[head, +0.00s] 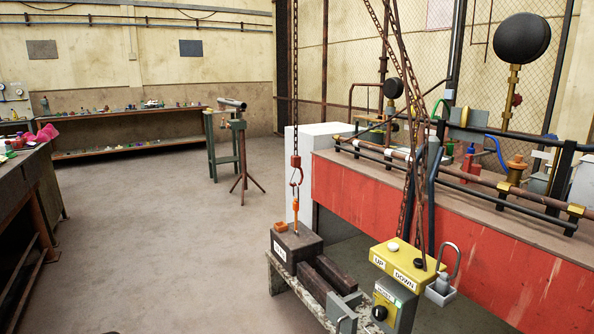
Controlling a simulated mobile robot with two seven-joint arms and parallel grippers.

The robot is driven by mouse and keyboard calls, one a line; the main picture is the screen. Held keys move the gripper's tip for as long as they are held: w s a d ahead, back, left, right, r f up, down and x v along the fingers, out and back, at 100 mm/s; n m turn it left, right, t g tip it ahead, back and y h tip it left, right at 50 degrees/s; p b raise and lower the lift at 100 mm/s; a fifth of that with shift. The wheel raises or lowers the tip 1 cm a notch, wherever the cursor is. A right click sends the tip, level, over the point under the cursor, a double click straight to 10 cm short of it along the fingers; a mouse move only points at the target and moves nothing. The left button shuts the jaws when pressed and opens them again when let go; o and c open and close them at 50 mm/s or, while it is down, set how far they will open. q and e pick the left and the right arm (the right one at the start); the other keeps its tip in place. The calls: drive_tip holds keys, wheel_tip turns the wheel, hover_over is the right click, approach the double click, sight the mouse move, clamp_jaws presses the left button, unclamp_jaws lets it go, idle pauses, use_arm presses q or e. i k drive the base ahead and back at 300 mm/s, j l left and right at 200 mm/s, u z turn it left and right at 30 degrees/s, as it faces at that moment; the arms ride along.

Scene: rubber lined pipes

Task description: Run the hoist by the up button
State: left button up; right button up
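A yellow hoist control box (408,262) hangs at the lower right, with labels reading UP and DOWN. The pale up button (393,246) is beside the UP label; the dark down button (418,262) is beside DOWN. Below is a grey box with a yellow face (393,305) and a black knob (380,313). A rusty hoist chain (295,80) hangs with a red hook (297,172) directly above an orange lifting piece (295,212) on a dark labelled block (297,246). I cannot tell whether the hook is engaged. Neither gripper shows.
The block rests on a worn low bench (278,283) beside dark bars (335,276). A padlock (445,282) is right of the control box. A red-sided bench (420,215) carries pipes behind it. A workbench (25,190) stands left. The middle floor (170,235) is clear.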

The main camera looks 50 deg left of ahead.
sight(392, 246)
drive_tip(key=u, duration=1.15)
